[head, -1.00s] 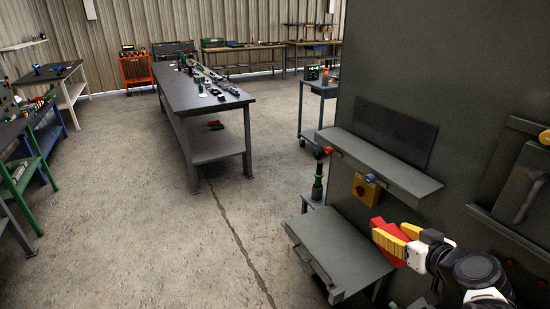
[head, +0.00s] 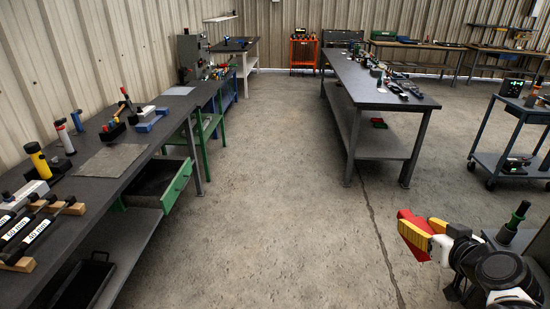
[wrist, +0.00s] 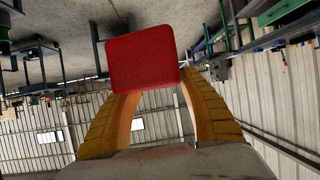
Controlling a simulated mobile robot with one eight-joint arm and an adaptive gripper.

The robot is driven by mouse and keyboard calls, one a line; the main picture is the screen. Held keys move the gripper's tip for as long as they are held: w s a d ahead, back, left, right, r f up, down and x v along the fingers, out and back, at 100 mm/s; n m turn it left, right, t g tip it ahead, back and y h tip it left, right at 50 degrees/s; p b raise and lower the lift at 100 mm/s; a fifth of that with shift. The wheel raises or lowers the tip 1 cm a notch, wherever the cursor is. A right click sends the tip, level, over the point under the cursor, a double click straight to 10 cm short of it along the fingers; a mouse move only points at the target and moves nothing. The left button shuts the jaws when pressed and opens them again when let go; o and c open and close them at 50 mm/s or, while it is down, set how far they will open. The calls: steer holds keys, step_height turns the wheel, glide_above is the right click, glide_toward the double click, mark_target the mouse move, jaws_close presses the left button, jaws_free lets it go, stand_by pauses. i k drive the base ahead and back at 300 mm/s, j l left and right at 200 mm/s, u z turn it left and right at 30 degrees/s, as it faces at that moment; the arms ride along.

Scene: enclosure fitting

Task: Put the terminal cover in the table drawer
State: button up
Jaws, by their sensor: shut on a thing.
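My gripper (head: 425,236) is at the lower right of the head view, with yellow fingers shut on a red piece, which I take to be the terminal cover (head: 404,222). In the wrist view the cover (wrist: 143,58) is a flat red block with rounded corners between the two fingertips (wrist: 150,82). It is held in the air, clear of any surface. An open green drawer (head: 178,183) sticks out under the long dark table (head: 112,160) at the left of the head view. The visible part of its inside looks dark and empty. The gripper is well to the right of it.
The table carries a yellow cylinder (head: 38,158), labelled black bars (head: 30,228) and other tools. A black tray (head: 82,280) sits on the shelf below. A grey workbench (head: 375,92) stands ahead and a blue cart (head: 515,125) at the right. The concrete floor between is clear.

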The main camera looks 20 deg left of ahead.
mark_target(159, 187)
steer(key=i+j+u, duration=0.4)
steer(key=j, duration=0.3)
steer(key=i+j+u, duration=0.4)
steer(key=j, duration=0.25)
steer(key=i+j+u, duration=0.85)
steer(key=i+u, duration=0.4)
steer(key=i, duration=0.25)
